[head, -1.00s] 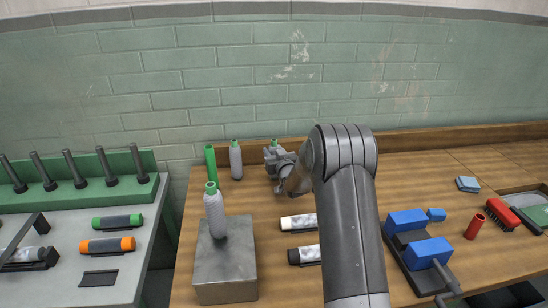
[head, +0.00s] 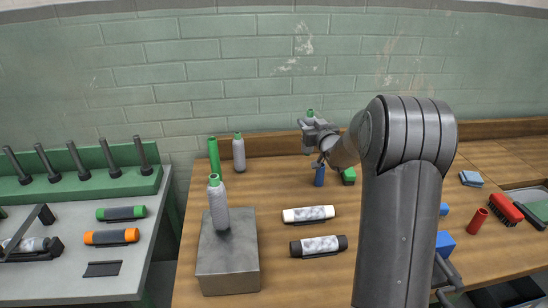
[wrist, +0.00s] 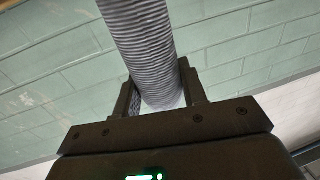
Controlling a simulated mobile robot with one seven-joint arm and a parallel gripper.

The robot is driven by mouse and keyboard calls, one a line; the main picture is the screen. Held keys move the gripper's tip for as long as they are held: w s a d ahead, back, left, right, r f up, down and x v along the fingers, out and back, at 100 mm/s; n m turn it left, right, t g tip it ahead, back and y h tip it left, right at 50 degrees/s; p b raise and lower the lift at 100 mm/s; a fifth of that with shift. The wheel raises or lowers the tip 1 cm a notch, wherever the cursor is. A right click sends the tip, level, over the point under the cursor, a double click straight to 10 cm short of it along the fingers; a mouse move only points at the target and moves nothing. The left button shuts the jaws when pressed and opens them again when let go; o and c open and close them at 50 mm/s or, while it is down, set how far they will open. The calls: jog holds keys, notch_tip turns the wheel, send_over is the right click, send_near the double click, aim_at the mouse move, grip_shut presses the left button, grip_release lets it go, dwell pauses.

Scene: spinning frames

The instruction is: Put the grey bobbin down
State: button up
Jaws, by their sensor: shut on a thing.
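My gripper (head: 317,137) is shut on a grey bobbin. In the head view, the bobbin's green top (head: 310,113) shows behind the fingers, near the back edge of the wooden table, and the gripper hides much of its body. In the wrist view the ribbed grey bobbin (wrist: 143,40) stands between the two fingers (wrist: 161,88), with the wall behind. Its far end, and any contact with the table, cannot be seen. A similar grey bobbin with a green top (head: 238,153) stands upright at the back left. Another (head: 218,206) stands on a metal block (head: 228,268).
A green tube (head: 214,158) stands beside the back-left bobbin. A blue piece (head: 319,175) and a green piece (head: 348,176) are just below my gripper. Two rolls, white-ended (head: 307,214) and black-ended (head: 318,245), lie in front. Bare wood (head: 275,180) shows left of the blue piece.

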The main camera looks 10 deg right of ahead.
jog(key=shift+s+a+r+y, duration=0.15)
jog(key=shift+s+r+y, duration=0.15)
jog(key=shift+r, duration=0.2)
jog(key=s+a+r+n+g+y, duration=0.4)
jog(key=s+a+y, duration=0.1)
jog(key=s+a, duration=0.15)
jog(key=s+a+r+n+g+y, duration=0.35)
jog(key=s+a+n+y, duration=0.2)
jog(key=s, duration=0.25)
jog(key=s+a+r+n+g+y, duration=0.15)
jog(key=s+n+g, duration=0.25)
jog(key=s+g, duration=0.5)
jog(key=s+a+n+g+y, duration=0.15)
jog(key=s+n+g, duration=0.35)
jog(key=s, duration=0.8)
jog(key=w+a+f, duration=0.1)
jog(key=a+f, duration=0.9)
jog(key=a, duration=0.1)
jog(key=shift+w+a+f, duration=0.15)
jog(key=shift+w+f, duration=0.15)
jog(key=shift+f, duration=0.15)
